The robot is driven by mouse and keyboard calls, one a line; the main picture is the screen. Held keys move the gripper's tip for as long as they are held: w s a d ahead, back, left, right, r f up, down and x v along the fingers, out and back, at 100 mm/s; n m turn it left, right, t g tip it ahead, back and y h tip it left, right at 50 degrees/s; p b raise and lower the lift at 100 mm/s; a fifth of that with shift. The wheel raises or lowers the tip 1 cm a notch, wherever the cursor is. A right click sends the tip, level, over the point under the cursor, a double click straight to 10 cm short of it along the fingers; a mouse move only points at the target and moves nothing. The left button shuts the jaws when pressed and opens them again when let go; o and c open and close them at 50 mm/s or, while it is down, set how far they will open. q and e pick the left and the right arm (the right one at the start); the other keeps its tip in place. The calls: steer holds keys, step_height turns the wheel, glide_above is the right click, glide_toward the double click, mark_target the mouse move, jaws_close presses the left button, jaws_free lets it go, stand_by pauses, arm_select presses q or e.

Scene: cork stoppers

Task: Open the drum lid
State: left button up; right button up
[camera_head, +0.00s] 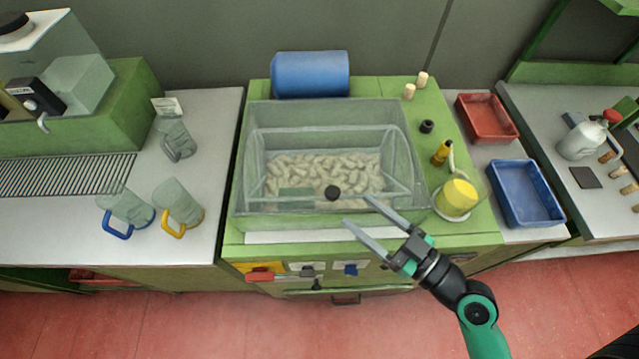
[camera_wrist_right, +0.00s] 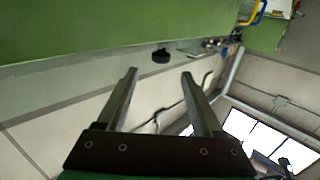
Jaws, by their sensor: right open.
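A clear box-shaped drum (camera_head: 412,170) holding many pale corks sits in the green bench. A black round knob (camera_head: 332,192) is at the front middle of its clear cover; it also shows in the right wrist view (camera_wrist_right: 161,55). The cover's edges are hard to make out, but it looks shut. My right gripper (camera_head: 356,210) is open and empty, its two fingers pointing towards the knob from the front right. In the right wrist view the knob lies just beyond the gap between the fingertips (camera_wrist_right: 160,73), apart from them. My left gripper is not in view.
A yellow-filled cup (camera_head: 456,198) stands right of the drum, near a yellow bottle (camera_head: 442,152). Blue (camera_head: 526,194) and red (camera_head: 486,117) trays lie farther right. Clear jugs (camera_head: 178,205) stand on the left counter. A blue cylinder (camera_head: 310,74) is behind the drum.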

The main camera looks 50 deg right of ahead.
mark_target(321, 190)
steer(key=w+p, duration=0.1)
steer(key=w, duration=0.4)
steer(key=w+p, duration=0.2)
steer(key=w, duration=0.3)
steer(key=shift+w+a+r, duration=0.1)
steer(key=shift+w+a, duration=0.1)
steer(key=shift+w, duration=0.45)
jaws_close()
stand_by(0.5)
